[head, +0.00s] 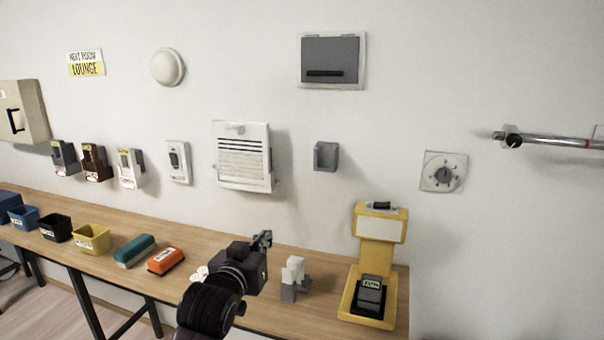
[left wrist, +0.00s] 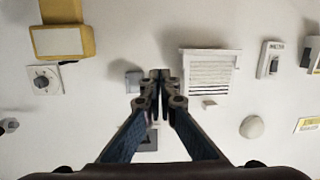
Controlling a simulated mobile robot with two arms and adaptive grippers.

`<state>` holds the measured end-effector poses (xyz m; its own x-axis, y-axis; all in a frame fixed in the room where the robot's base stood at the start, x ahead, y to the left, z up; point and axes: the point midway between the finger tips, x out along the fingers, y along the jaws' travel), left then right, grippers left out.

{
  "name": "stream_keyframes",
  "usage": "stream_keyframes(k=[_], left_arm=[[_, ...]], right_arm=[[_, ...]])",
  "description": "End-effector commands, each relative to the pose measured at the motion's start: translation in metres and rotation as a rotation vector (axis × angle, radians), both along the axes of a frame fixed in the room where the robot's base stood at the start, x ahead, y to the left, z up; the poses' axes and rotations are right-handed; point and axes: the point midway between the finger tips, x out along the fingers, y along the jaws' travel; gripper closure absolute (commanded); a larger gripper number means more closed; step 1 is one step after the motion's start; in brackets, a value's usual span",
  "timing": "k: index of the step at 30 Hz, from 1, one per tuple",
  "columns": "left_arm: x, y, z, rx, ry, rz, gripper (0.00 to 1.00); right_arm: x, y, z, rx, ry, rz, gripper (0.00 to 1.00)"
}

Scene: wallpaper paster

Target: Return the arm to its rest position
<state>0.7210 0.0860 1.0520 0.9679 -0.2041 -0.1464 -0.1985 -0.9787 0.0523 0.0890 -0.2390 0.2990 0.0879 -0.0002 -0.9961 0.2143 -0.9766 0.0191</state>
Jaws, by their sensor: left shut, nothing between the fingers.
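My left gripper (head: 264,240) is raised over the wooden table in the head view, in front of the wall. In the left wrist view my left gripper (left wrist: 158,75) points at the wall, its fingertips together with nothing between them. It is apart from the table and the things on it in the head view. My right gripper is in neither view.
A wooden table (head: 215,238) runs along the wall. On it stand a yellow device (head: 379,250), small white-grey blocks (head: 292,278), an orange block (head: 165,261), a teal block (head: 134,250) and several bins. A paper holder (head: 243,157) and a dial (head: 443,172) hang on the wall.

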Motion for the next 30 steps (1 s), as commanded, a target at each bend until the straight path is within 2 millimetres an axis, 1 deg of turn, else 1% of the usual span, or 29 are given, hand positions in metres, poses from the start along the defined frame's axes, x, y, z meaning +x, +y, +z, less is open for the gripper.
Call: stream_keyframes(k=[1, 2, 3, 5, 6, 8, 9, 11, 12, 13, 15, 16, 18, 20, 21, 24, 30], left_arm=[[-0.018, 0.009, -0.039, 0.012, 0.073, 0.010, 1.00], [-0.029, 0.014, -0.059, 0.020, 0.113, 0.016, 1.00], [-0.044, 0.021, -0.084, 0.032, 0.167, 0.022, 1.00], [-0.070, 0.031, -0.121, 0.051, 0.250, 0.031, 1.00], [-0.089, 0.037, -0.144, 0.065, 0.305, 0.036, 1.00], [-0.120, 0.047, -0.178, 0.084, 0.388, 0.042, 1.00], [-0.141, 0.054, -0.199, 0.099, 0.444, 0.046, 1.00], [-0.176, 0.064, -0.227, 0.122, 0.529, 0.047, 1.00], [-0.201, 0.070, -0.244, 0.136, 0.585, 0.049, 1.00], [-0.219, 0.074, -0.255, 0.147, 0.625, 0.050, 1.00], [-0.258, 0.083, -0.277, 0.171, 0.712, 0.049, 1.00], [-0.273, 0.087, -0.284, 0.180, 0.745, 0.048, 1.00], [-0.305, 0.094, -0.297, 0.201, 0.811, 0.045, 1.00], [-0.329, 0.099, -0.305, 0.214, 0.861, 0.042, 1.00], [-0.345, 0.102, -0.310, 0.223, 0.893, 0.040, 1.00], [-0.379, 0.108, -0.318, 0.244, 0.963, 0.033, 1.00], [-0.441, 0.120, -0.326, 0.280, 1.089, 0.020, 1.00]], right_arm=[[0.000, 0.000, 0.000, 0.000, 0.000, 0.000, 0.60], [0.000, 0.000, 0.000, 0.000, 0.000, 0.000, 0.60], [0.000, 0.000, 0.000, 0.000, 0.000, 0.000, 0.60], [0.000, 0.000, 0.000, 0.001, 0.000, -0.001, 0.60], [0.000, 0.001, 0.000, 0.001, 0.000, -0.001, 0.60], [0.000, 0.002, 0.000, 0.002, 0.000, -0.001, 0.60], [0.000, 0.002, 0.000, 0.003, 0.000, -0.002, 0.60], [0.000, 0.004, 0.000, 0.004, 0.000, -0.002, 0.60], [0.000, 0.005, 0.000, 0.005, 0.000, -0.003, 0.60], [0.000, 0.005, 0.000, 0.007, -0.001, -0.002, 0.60], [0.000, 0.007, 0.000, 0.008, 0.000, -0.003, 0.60], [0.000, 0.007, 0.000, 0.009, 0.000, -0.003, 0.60], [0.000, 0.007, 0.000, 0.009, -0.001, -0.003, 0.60], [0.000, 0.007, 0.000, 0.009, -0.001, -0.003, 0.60], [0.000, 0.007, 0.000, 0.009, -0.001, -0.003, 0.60], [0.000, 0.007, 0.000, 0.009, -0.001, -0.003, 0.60], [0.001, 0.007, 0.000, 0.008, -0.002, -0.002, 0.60]])
